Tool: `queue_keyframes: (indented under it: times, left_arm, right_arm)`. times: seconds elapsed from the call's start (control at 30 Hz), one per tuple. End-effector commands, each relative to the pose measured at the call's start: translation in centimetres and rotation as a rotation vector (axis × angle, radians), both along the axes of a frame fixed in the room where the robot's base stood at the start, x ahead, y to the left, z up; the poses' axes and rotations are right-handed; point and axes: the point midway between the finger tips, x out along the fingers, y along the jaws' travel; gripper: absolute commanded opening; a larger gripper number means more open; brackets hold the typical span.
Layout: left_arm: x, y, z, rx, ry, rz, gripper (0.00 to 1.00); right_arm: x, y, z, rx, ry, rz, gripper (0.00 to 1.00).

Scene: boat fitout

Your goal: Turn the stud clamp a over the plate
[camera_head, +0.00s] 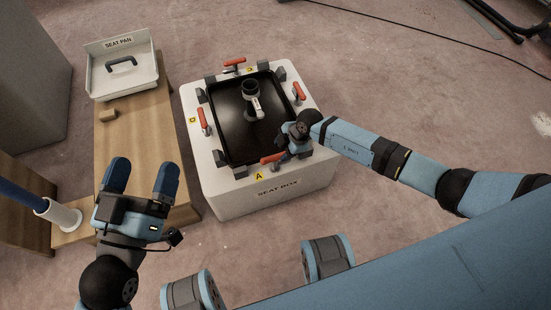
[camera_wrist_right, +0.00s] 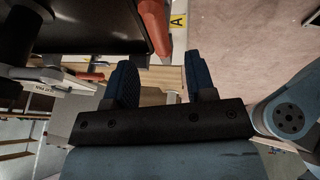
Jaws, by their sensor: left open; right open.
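The stud clamp a has a red handle (camera_head: 271,159) on the front rim of the white seat box (camera_head: 255,193), beside the yellow A label (camera_head: 259,176). The black plate (camera_head: 235,140) lies inside the box top. My right gripper (camera_head: 284,148) is at the front right corner of the plate, close to the clamp's right end, and its wrist hides part of that corner. In the right wrist view its fingers (camera_wrist_right: 162,85) are apart with nothing between them; the red handle (camera_wrist_right: 154,27) is beyond the fingertips. My left gripper (camera_head: 141,178) is open and empty, left of the box.
Other red-handled clamps sit on the back (camera_head: 235,65), left (camera_head: 203,119) and right (camera_head: 297,91) rims. A post with a white handle (camera_head: 254,104) stands on the plate. A white seat pan tray (camera_head: 124,79) rests on the wooden bench (camera_head: 134,143) at left.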

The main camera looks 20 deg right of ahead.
Motion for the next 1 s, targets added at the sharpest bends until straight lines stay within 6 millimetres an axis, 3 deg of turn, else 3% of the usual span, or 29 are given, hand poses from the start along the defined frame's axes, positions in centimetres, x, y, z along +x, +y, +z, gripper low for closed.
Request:
queue_keyframes:
  times: [0.03, 0.1, 0.3, 0.7, 0.73, 0.93, 1.0]
  left_arm:
    - [0.0, -0.1, -0.9, 0.002, 0.007, -0.007, 0.91]
    - [0.1, -0.2, -1.8, 0.016, 0.037, -0.015, 0.91]
    - [0.2, -0.3, -3.5, 0.045, 0.092, -0.032, 0.91]
    - [0.3, -0.4, -4.0, 0.057, 0.114, -0.038, 0.91]
    - [0.3, -0.4, -4.0, 0.057, 0.114, -0.038, 0.91]
    - [0.3, -0.4, -3.9, 0.055, 0.113, -0.038, 0.91]
    - [0.3, -0.4, -3.9, 0.055, 0.113, -0.038, 0.91]
  right_arm:
    - [0.2, 0.5, -1.5, 0.001, -0.001, 0.000, 0.51]
    - [0.5, 1.0, -2.6, 0.000, -0.001, 0.000, 0.51]
    - [0.9, 2.0, -4.8, 0.001, -0.002, 0.000, 0.51]
    - [1.0, 2.3, -5.3, 0.001, -0.001, 0.001, 0.51]
    - [1.0, 2.3, -5.3, 0.001, -0.001, 0.001, 0.48]
    - [1.0, 2.3, -5.3, 0.001, -0.002, 0.000, 0.04]
    - [1.1, 2.3, -5.3, 0.001, -0.002, 0.000, 0.04]
